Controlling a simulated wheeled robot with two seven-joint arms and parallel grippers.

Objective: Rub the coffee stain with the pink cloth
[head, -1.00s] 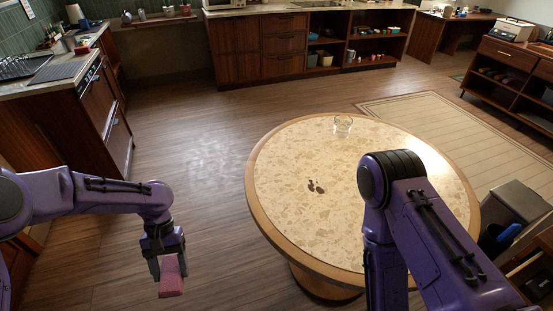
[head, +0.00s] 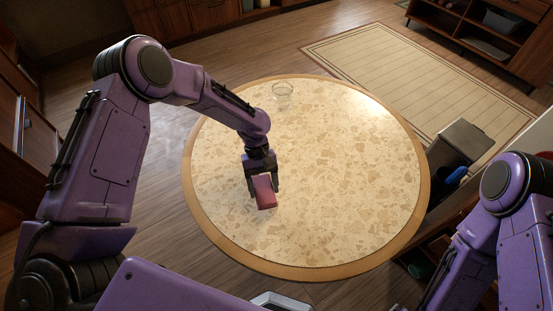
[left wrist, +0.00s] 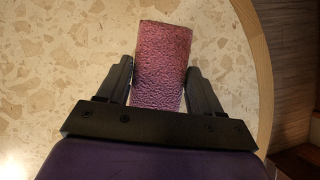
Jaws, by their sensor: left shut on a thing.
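The pink cloth (head: 265,192) is a folded block held over the left part of the round speckled table (head: 350,180). My left gripper (head: 263,180) is shut on it, one finger on each side. The left wrist view shows the cloth (left wrist: 161,68) sticking out between the fingers of the gripper (left wrist: 159,82), with tabletop behind it. I cannot tell whether the cloth touches the top. The coffee stain does not show in either view now; the cloth, gripper or arm may hide it. My right arm is at the right edge, its gripper out of view.
A clear glass (head: 282,90) stands near the table's far edge. The rest of the tabletop is bare. A grey bin (head: 462,141) stands close to the table's right side. A striped rug (head: 420,80) lies beyond.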

